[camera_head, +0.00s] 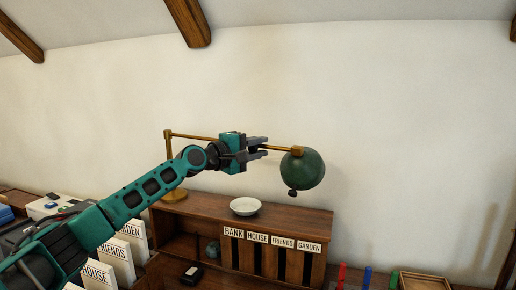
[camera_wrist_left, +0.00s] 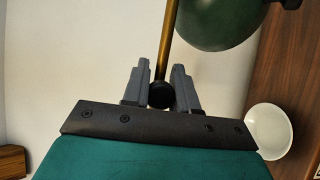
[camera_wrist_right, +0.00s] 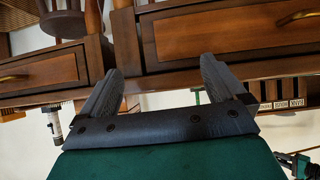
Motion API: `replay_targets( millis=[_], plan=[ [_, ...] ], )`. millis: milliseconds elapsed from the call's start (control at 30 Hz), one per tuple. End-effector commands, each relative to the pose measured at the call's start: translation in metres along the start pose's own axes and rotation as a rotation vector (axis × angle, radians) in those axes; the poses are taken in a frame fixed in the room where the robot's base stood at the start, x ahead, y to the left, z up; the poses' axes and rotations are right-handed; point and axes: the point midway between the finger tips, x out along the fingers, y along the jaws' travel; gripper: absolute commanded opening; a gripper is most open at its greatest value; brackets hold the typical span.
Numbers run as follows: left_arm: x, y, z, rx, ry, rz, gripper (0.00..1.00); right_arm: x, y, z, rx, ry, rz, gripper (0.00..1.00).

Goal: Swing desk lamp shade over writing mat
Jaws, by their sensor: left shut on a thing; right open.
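The desk lamp has a brass upright (camera_head: 168,155) on a round base (camera_head: 174,196) and a brass arm (camera_head: 195,137) reaching right. My left gripper (camera_head: 262,146) is shut on a round black knob (camera_wrist_left: 160,95) by the brass arm, left of the shade. My right gripper (camera_wrist_right: 172,85) is open and empty in the right wrist view, before wooden drawers. I cannot make out the writing mat.
A wooden shelf unit (camera_head: 310,218) with labelled slots carries a white bowl (camera_head: 245,206) below my left gripper. Labelled white files (camera_head: 133,238) stand at the left. A wooden tray (camera_head: 425,281) lies at the lower right. The wall behind is bare.

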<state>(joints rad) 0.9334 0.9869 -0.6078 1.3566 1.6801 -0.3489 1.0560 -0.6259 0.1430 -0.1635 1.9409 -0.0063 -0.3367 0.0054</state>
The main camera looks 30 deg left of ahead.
Motion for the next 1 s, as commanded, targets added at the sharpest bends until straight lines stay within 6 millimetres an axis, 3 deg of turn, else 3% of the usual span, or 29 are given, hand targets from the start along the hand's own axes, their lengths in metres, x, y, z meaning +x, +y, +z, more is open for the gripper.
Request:
replay_targets(
  millis=[233,733,1000],
  plan=[
    [0.000,-0.001,0.000,0.000,0.000,-0.001,0.00,0.000,0.000,0.000,0.000,0.001,0.000,0.97],
    [-0.005,-0.003,0.001,0.000,-0.012,0.000,0.00,0.004,0.000,0.005,-0.001,0.002,0.000,0.97],
    [-0.034,-0.009,0.010,0.002,-0.098,0.001,0.00,0.025,-0.004,0.031,0.002,-0.006,-0.011,0.97]
  ],
)
